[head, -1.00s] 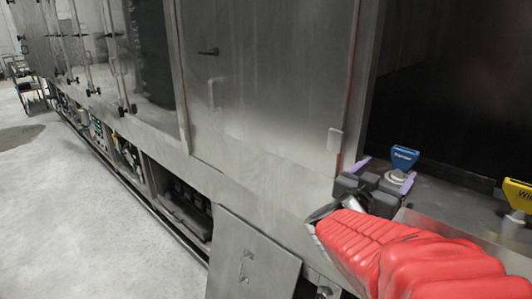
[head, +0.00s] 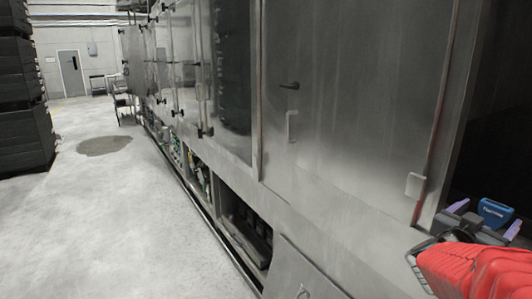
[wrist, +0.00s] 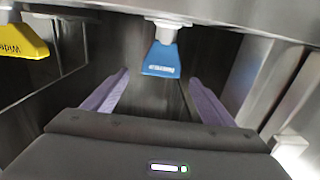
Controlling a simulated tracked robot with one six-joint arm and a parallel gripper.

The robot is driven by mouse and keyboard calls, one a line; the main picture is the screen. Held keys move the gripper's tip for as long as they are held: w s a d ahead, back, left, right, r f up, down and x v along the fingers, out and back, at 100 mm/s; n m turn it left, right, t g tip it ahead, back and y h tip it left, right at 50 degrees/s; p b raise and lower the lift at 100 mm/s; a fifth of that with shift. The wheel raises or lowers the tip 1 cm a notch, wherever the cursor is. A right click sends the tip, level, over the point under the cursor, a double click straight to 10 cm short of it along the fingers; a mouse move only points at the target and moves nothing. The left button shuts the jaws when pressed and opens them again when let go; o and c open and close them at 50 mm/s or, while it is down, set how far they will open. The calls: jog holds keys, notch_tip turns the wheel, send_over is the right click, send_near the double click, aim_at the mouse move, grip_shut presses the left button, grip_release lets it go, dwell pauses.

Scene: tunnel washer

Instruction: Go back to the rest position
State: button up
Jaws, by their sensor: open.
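My gripper (head: 486,218) is at the lower right of the head view, at the end of my red-covered arm, in front of the washer's dark opening. Its two purple fingers are spread apart. In the wrist view the open gripper (wrist: 160,78) has nothing clasped between its fingers. A blue labelled nozzle (wrist: 162,58) shows beyond and between the fingertips, apart from both. The same blue nozzle (head: 495,211) shows just behind the gripper in the head view. A yellow labelled nozzle (wrist: 22,42) is at the left of the wrist view. Its label is only partly readable.
The steel washer wall (head: 345,120) runs along the right, with door handles and open lower bays. A loose-looking panel (head: 300,270) leans at its foot. Stacked black crates (head: 22,95) stand at far left. The grey floor (head: 120,220) between is clear, with a dark patch.

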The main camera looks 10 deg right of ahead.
aim_at(495, 209)
jog(key=shift+x, duration=2.25)
